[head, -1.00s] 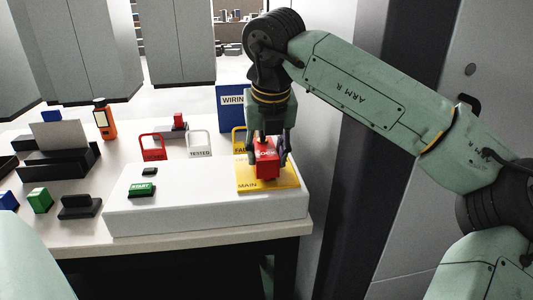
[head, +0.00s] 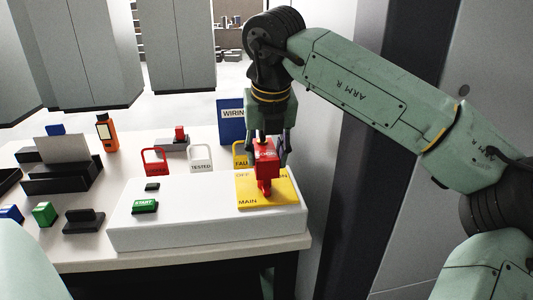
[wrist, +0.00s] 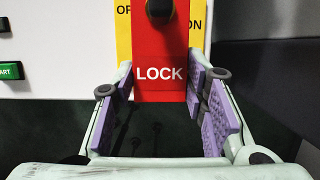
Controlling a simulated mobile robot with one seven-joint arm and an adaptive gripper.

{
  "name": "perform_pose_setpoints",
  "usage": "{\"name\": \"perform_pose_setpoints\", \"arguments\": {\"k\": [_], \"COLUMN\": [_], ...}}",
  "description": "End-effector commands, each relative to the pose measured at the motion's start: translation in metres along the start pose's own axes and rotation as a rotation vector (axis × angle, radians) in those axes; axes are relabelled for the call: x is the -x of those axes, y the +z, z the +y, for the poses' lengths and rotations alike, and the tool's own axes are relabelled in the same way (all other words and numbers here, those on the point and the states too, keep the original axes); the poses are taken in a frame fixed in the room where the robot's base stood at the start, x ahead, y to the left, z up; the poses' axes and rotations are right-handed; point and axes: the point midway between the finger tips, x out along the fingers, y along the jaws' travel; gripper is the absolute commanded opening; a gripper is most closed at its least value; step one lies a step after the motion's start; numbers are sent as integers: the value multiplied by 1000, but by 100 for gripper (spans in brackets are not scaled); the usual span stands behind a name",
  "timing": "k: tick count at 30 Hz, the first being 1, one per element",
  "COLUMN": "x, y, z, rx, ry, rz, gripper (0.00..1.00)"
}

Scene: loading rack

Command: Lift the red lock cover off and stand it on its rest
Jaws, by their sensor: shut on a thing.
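The red lock cover (head: 266,152), marked LOCK, is between the fingers of my gripper (head: 267,158), which is shut on it. It hangs upright above the yellow MAIN plate (head: 285,194). A red switch handle (head: 264,187) shows on the plate below the cover; any gap between them is hard to see. In the wrist view the cover (wrist: 160,90) has a dark round knob at its top, and the purple finger pads lie on both sides of its lower part. I cannot tell for sure which stand is the cover's rest.
The white console (head: 190,235) carries a green START button (head: 144,206). A black stand (head: 83,221) is left of it. Behind stand a red tag (head: 153,161), a white TESTED tag (head: 201,159) and a blue WIRING binder (head: 231,123). A wall rises close on the right.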

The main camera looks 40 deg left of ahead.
Motion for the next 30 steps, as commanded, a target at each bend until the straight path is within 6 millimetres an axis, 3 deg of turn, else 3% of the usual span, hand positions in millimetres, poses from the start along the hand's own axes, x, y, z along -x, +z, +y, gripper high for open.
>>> {"name": "perform_pose_setpoints", "arguments": {"k": [15, 30], "x": [21, 21], "y": [7, 6], "z": [0, 0], "rx": [-1, 0], "ry": [0, 1], "rz": [0, -1], "gripper": [6, 6]}}
